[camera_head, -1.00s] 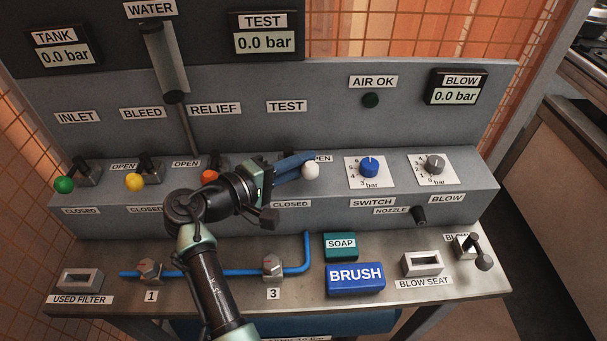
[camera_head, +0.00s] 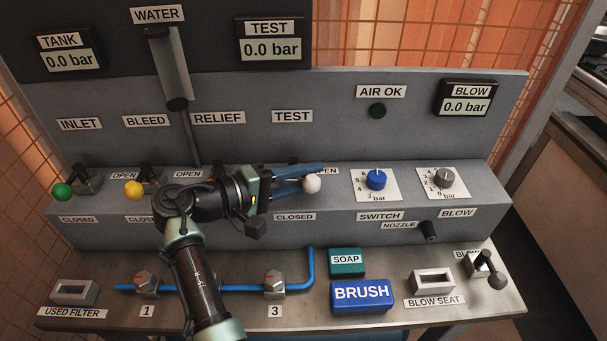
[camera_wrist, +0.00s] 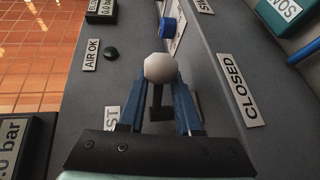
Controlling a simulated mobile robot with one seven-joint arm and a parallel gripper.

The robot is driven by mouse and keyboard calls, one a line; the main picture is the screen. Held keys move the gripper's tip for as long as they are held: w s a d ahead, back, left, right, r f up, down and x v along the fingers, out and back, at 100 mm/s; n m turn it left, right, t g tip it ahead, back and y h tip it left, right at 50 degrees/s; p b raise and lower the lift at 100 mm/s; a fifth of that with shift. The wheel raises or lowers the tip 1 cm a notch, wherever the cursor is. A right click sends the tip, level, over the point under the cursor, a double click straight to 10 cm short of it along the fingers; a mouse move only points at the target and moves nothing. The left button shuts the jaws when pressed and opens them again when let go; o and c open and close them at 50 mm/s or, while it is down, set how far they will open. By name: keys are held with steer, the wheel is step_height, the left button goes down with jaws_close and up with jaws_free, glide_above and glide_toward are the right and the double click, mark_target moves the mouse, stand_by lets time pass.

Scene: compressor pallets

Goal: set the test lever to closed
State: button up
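The test lever has a white ball knob (camera_head: 311,184) on a dark stem, on the sloped ledge below the TEST label (camera_head: 292,116). The knob sits toward the CLOSED label (camera_head: 294,217); the OPEN label is partly hidden by a finger. My gripper (camera_head: 308,177) reaches in from the left with its blue fingers apart. In the wrist view, the white knob (camera_wrist: 160,68) and its stem stand between the two fingers of my gripper (camera_wrist: 157,95). Gaps show between the stem and both fingers. The CLOSED label (camera_wrist: 238,90) is to the right in that view.
A green-knobbed lever (camera_head: 62,190) and a yellow-knobbed lever (camera_head: 134,188) stand left. My arm hides the relief lever. A blue dial (camera_head: 376,180) and a grey dial (camera_head: 443,178) are to the right. The test display (camera_head: 270,43) reads 0.0 bar.

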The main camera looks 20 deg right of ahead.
steer(key=shift+o, duration=0.4)
steer(key=shift+r, duration=0.1)
steer(key=shift+a, duration=0.1)
steer(key=shift+a, duration=0.25)
steer(key=v, duration=1.2)
steer(key=shift+s+b, duration=0.15)
steer(key=shift+b, duration=0.15)
steer(key=shift+a+r, duration=0.15)
